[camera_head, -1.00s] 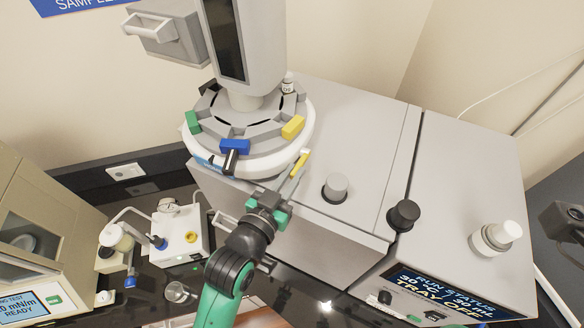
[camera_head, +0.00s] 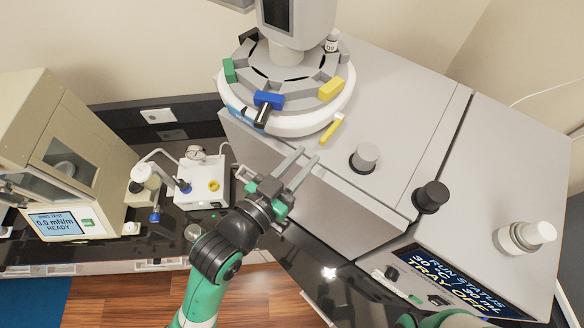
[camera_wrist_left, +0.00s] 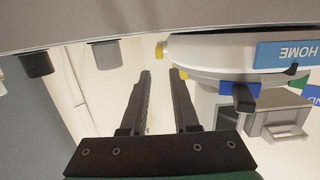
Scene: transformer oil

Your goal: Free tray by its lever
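The round tray (camera_head: 232,97) is a white ring with grey segments and green, blue and yellow blocks, seated on the grey machine below its tower. Its rim also shows in the left wrist view (camera_wrist_left: 215,58), with a blue HOME label. A short yellow lever (camera_head: 331,129) with a pale tip sticks out beside the tray's front right. My left gripper (camera_head: 309,159) is open and empty, its two grey fingers apart, in front of the lever and apart from it. The left wrist view shows the open fingers (camera_wrist_left: 160,75) with a clear gap. My right gripper is out of view.
Grey and black knobs (camera_head: 364,157) (camera_head: 431,196) stand on the machine top to the right. A status panel (camera_head: 455,281) reads TRAY OFF, partly cut off. A small white device (camera_head: 205,182) and a beige tester (camera_head: 60,150) stand at left.

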